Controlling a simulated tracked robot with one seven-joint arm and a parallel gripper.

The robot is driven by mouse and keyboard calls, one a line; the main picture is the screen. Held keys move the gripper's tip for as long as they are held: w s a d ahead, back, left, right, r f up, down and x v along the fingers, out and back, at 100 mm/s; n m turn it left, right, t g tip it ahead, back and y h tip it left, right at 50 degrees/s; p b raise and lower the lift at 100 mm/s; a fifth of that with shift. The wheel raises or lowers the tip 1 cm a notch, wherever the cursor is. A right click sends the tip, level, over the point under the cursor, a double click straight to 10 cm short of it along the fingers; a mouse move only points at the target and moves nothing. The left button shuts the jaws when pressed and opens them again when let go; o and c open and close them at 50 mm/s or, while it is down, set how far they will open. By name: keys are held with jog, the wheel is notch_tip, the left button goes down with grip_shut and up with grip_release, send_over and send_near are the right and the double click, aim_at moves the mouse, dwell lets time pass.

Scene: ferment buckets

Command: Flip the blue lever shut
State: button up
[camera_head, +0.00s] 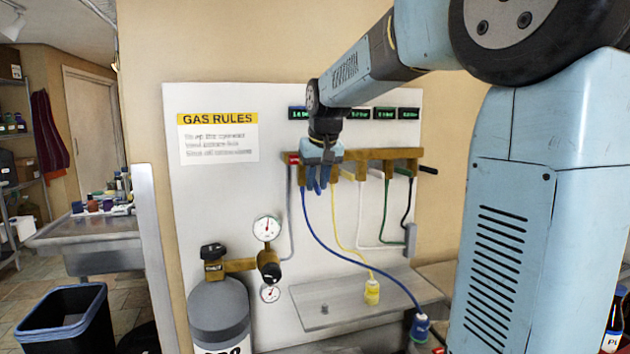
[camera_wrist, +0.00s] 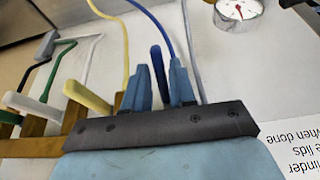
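The blue lever (camera_wrist: 157,72) shows in the wrist view, standing out from the brass manifold (camera_wrist: 45,147). My gripper (camera_wrist: 160,63) is open, with one finger on each side of the lever and what look like narrow gaps to both. The blue hose (camera_wrist: 150,17) runs away behind the lever. In the head view my gripper (camera_head: 318,182) points down at the left part of the manifold (camera_head: 407,153). There its fingers are the same colour as the lever, so the lever is hard to pick out. The lever's base is hidden behind my gripper in the wrist view.
Beside it on the manifold are a yellow lever (camera_wrist: 88,98), a white lever (camera_wrist: 30,108) and a green lever (camera_wrist: 10,117). Hoses hang below; the blue one ends in a blue-capped fitting (camera_head: 419,327). A pressure gauge (camera_head: 267,228) and a gas cylinder (camera_head: 218,311) stand lower left.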

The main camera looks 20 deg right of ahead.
aim_at(316, 183)
grip_shut()
jog(key=shift+r, duration=0.1)
dwell(0.3)
jog(key=shift+w+r+g, duration=0.15)
jog(key=shift+r+g, duration=0.45)
jog(key=shift+g, duration=0.5)
jog(key=shift+w+r+g, duration=0.1)
jog(key=shift+r+g, duration=0.5)
jog(key=shift+g, duration=0.5)
jog(key=shift+o, duration=1.4)
grip_release()
jog(key=shift+r, duration=0.1)
notch_tip(316, 183, up, 13)
jog(key=shift+r, duration=0.2)
